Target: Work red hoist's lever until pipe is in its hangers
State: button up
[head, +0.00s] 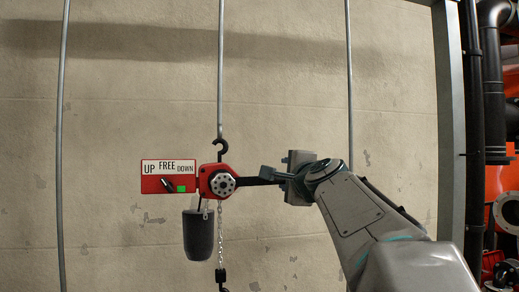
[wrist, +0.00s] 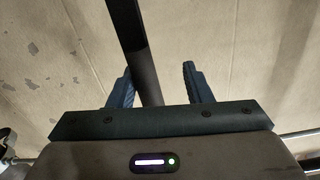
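The red hoist (head: 217,182) hangs from a black hook on a vertical rod. Its sign (head: 168,167) reads UP, FREE, DOWN, above a black selector (head: 168,185) slanting toward upper left and a green square. The dark lever (head: 256,181) points right, roughly level, to my gripper (head: 281,178). In the wrist view, the lever (wrist: 148,70) passes between the two fingers of my gripper (wrist: 158,78). It is near or against the left finger, with a clear gap to the right one. The chain (head: 220,235) runs down to a dark hook at the picture's bottom. The pipe is not clearly in view.
A dark grey bag (head: 198,234) hangs below the hoist. Vertical rods stand left (head: 63,130) and right (head: 349,80) against the beige wall. A steel post (head: 450,120) and black pipework (head: 492,100) stand at the far right. The wall around the lever looks clear.

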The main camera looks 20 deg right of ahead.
jog(key=shift+n, duration=0.6)
jog(key=r+p, duration=0.1)
jog(key=r, duration=0.1)
jog(key=r+p, duration=0.2)
jog(key=shift+w+a, duration=0.1)
jog(key=shift+a, duration=0.3)
jog(key=shift+f, duration=0.15)
jog(key=shift+f+b, duration=0.3)
jog(key=shift+b, duration=0.2)
jog(key=f+b, duration=0.1)
jog(key=f+m+b, duration=0.1)
jog(key=f+b, duration=0.1)
jog(key=shift+d+f, duration=0.15)
jog(key=shift+d, duration=0.25)
jog(key=shift+f, duration=0.1)
notch_tip(320, 180, down, 4)
jog(key=m+b, duration=0.1)
jog(key=b, duration=0.2)
jog(key=shift+m, duration=0.4)
